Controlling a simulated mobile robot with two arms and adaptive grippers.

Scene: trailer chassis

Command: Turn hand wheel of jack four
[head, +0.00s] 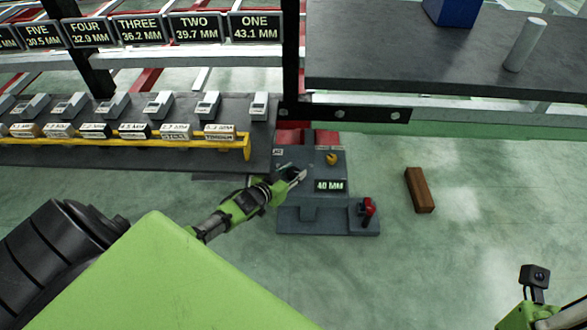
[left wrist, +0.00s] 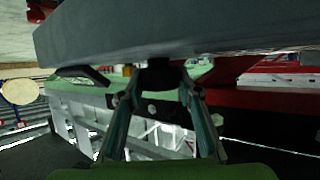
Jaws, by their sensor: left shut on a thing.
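A sign for jack four (head: 91,32) reads 32.9 MM at the upper left of the head view. I cannot make out the jack or its hand wheel there. My left gripper (head: 299,176) reaches from the left to a grey floor unit (head: 310,215), whose display (head: 329,186) reads 40 MM. In the left wrist view the left gripper (left wrist: 158,88) has its fingertips closed about a small dark part (left wrist: 160,72) under a grey slab (left wrist: 190,32). I cannot tell what this part is. My right gripper is not in view.
The unit has a yellow knob (head: 331,159) and a red handle (head: 368,207). A brown block (head: 419,190) lies on the floor to its right. A dark bench (head: 160,163) with several labelled devices is at left. A dark tabletop (head: 410,60) is at upper right.

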